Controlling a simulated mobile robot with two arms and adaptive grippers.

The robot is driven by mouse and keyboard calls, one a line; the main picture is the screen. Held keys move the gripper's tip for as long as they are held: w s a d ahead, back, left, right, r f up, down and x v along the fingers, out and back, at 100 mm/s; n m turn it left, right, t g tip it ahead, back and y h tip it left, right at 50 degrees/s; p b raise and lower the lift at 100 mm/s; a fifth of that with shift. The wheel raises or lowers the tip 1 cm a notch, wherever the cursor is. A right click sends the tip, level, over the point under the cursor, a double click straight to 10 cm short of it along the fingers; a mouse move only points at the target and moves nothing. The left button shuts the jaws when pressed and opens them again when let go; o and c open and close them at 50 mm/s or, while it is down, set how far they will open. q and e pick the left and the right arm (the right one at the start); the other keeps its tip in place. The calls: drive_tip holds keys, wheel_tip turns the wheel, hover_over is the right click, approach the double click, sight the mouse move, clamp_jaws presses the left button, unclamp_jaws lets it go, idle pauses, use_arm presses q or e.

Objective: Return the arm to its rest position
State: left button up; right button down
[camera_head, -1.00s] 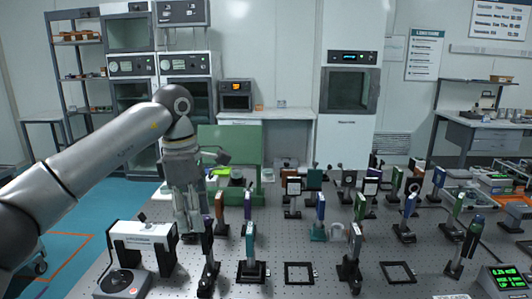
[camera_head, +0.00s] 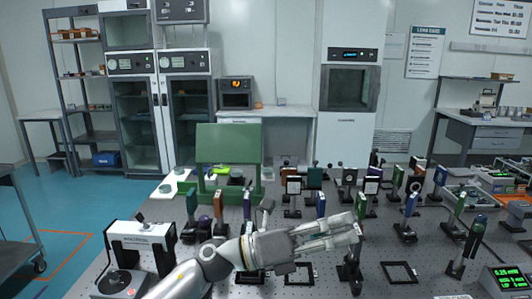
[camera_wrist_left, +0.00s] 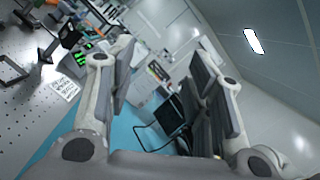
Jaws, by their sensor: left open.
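My left arm (camera_head: 205,268) reaches in from the bottom of the head view and lies low across the front of the optical table (camera_head: 330,270). My left gripper (camera_head: 352,231) points right, above or in front of the front mounts, and hides part of them. In the left wrist view the gripper (camera_wrist_left: 165,62) has its two fingers wide apart, with nothing between them. How high it is above the table is hard to tell. My right gripper does not show.
Several upright optic mounts (camera_head: 411,210) crowd the table's middle and right. A white-and-black instrument (camera_head: 140,244) stands at the front left. A green-lit display box (camera_head: 502,281) is at the front right. A green panel (camera_head: 229,147) stands behind. Blue floor lies left.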

use_arm(q)
drive_tip(key=w+a+f+n+t+y, duration=0.2)
drive_tip(key=w+a+n+t+y, duration=0.15)
drive_tip(key=a+n+t, duration=0.45)
drive_tip(key=w+a+f+n+t+y, duration=0.15)
drive_tip(key=a+n+t+y, duration=0.25)
drive_tip(key=n+t, duration=0.75)
drive_tip(key=s+a+f+n+g+y, duration=0.1)
drive_tip(key=a+f+n+g+y, duration=0.2)
drive_tip(key=a+f+n+y, duration=0.5)
drive_tip(key=s+a+f+n+g+y, duration=0.2)
drive_tip(key=a+f+n+y, duration=0.25)
drive_tip(key=f+n, duration=0.5)
drive_tip(key=s+a+f+n+g, duration=0.35)
drive_tip(key=s+f+g, duration=0.4)
drive_tip(key=s, duration=0.65)
drive_tip(key=s+a+f+n+g, duration=0.3)
drive_tip(key=s+a+f+g, duration=0.2)
drive_tip(key=s+f, duration=0.65)
wheel_tip(320, 180, down, 24)
drive_tip(key=s+g, duration=0.1)
drive_tip(key=s, duration=0.2)
drive_tip(key=s+a+f+g, duration=0.1)
drive_tip(key=s+a+f, duration=0.2)
drive_tip(key=s+f, duration=1.3)
drive_tip(key=shift+s+f+y, duration=0.3)
